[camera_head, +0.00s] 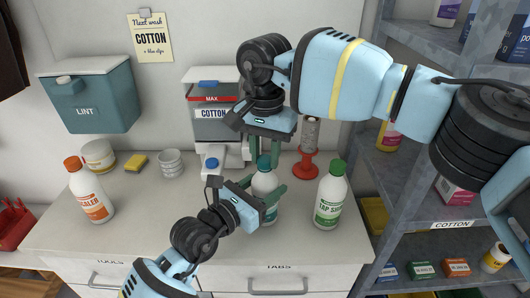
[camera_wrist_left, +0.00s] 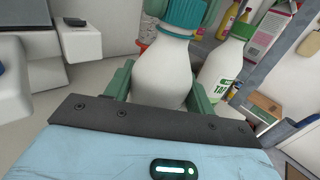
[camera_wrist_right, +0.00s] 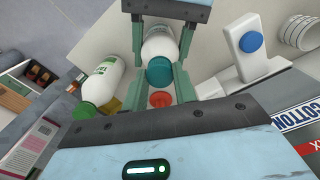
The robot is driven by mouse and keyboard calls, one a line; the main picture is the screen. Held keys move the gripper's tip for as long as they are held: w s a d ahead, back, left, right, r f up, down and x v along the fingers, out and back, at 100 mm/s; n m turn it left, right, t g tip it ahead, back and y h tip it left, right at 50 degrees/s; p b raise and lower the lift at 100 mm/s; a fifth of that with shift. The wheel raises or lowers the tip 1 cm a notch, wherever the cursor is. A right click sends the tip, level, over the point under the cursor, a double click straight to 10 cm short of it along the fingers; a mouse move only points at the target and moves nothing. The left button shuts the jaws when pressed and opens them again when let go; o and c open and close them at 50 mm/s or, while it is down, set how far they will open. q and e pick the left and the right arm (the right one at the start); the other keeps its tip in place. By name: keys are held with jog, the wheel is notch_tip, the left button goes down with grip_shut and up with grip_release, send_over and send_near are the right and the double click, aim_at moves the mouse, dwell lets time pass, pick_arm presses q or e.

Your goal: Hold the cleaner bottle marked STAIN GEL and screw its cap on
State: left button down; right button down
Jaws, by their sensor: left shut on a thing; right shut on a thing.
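The white cleaner bottle (camera_head: 264,183) stands upright on the counter, its label mostly hidden, so I cannot read its name. My left gripper (camera_head: 268,198) is shut around its body; the bottle (camera_wrist_left: 162,72) fills the space between the fingers in the left wrist view. A teal cap (camera_head: 264,162) sits on top of the bottle; it also shows in the left wrist view (camera_wrist_left: 187,14). My right gripper (camera_head: 264,152) reaches down from above, shut on the cap (camera_wrist_right: 160,72) with a finger on each side. I cannot tell how tight the cap is.
A white bottle with green cap (camera_head: 330,196) stands close on the right. A red stand (camera_head: 306,166) and the COTTON dispenser (camera_head: 212,120) are behind. An orange-capped bottle (camera_head: 90,190), sponge (camera_head: 137,162) and cup (camera_head: 171,163) are left. A metal shelf (camera_head: 400,200) borders the right.

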jog(key=m, duration=1.5)
jog(key=shift+m, duration=0.4)
jog(key=m, duration=0.4)
jog(key=shift+m, duration=0.3)
jog(key=m, duration=1)
jog(key=shift+f+m, duration=0.1)
jog(key=shift+m, duration=0.2)
jog(key=c, duration=1)
grip_release()
jog(key=shift+c, duration=0.2)
